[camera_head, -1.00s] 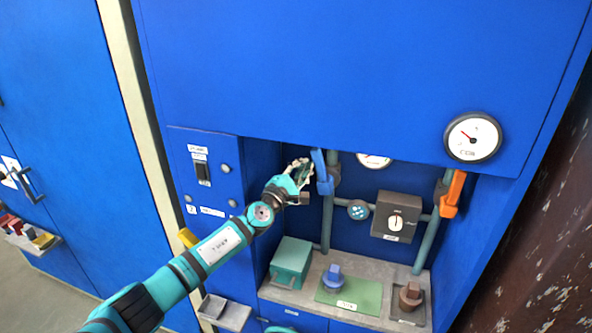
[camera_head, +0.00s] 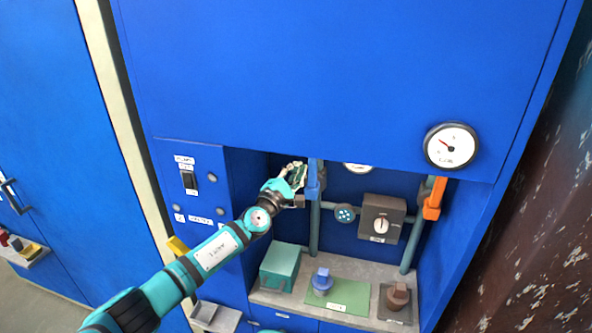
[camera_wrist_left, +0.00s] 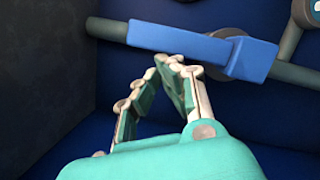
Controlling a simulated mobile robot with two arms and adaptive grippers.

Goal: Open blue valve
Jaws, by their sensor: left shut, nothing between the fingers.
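The blue valve handle (camera_head: 313,180) sits on a vertical grey-green pipe in the recess of the blue cabinet. In the head view it stands upright, about in line with the pipe. In the left wrist view the handle (camera_wrist_left: 200,45) lies nearly along the pipe, just beyond my fingertips. My left gripper (camera_head: 299,172) is beside the handle on its left, shut and empty. The fingers also show in the left wrist view (camera_wrist_left: 170,64), their tips together close to the handle's edge; I cannot tell whether they touch it.
An orange valve handle (camera_head: 434,199) is on the right pipe. A dark box with a dial (camera_head: 382,218) and a gauge (camera_head: 451,146) are nearby. A teal box (camera_head: 280,267), a blue knob piece (camera_head: 322,281) and a brown one (camera_head: 397,296) stand on the shelf.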

